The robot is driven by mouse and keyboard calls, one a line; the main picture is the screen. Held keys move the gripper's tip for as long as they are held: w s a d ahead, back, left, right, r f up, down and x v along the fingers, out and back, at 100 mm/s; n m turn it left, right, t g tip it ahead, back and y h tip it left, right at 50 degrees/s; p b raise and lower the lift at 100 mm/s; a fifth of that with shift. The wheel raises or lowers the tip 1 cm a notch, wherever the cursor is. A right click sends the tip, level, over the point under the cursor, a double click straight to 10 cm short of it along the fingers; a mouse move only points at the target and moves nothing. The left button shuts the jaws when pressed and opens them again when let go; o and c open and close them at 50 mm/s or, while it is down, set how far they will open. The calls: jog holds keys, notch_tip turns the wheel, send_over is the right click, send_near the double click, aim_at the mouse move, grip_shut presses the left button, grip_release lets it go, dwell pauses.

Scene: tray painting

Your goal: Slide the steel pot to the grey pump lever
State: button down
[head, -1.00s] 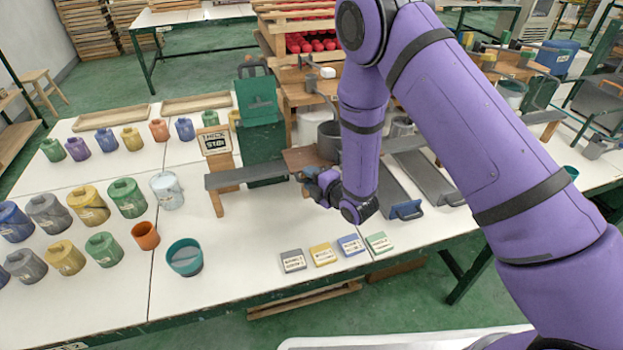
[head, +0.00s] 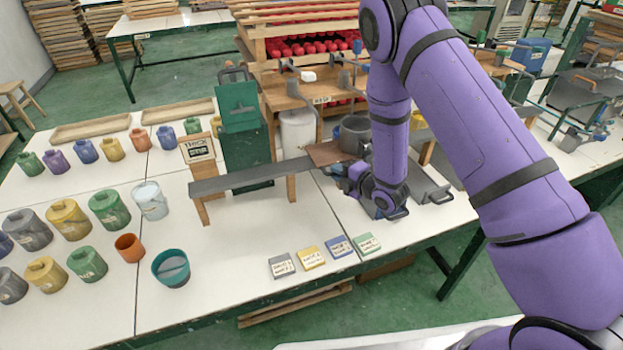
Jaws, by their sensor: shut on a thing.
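The steel pot (head: 354,130) is a dark grey open vessel standing upright on a brown board (head: 326,154). The board lies at the right end of a long grey rail (head: 245,178) raised on wooden posts. My gripper (head: 352,181) is low at the near side of the board, below the pot. It is shut, apparently on the board's near edge; the fingertips and contact are hidden by my wrist. My purple forearm covers the pot's right side and the rail beyond. I cannot make out the grey pump lever for certain.
A green stand (head: 246,145) and a white container (head: 297,131) stand behind the rail. Paint pots fill the left table. A teal cup (head: 171,267) and several labelled blocks (head: 312,257) lie in front. Grey trays (head: 430,186) are at right.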

jog(key=w+d, duration=0.3)
jog(key=d, duration=0.8)
jog(key=w+d, duration=0.3)
jog(key=d, duration=0.8)
jog(key=shift+w+d, duration=0.15)
jog(key=shift+d, duration=0.05)
jog(key=c, duration=1.2)
grip_release()
jog(key=shift+o, duration=0.2)
jog(key=v, duration=1)
jog(key=shift+s+d, duration=0.25)
jog(key=shift+s, duration=0.05)
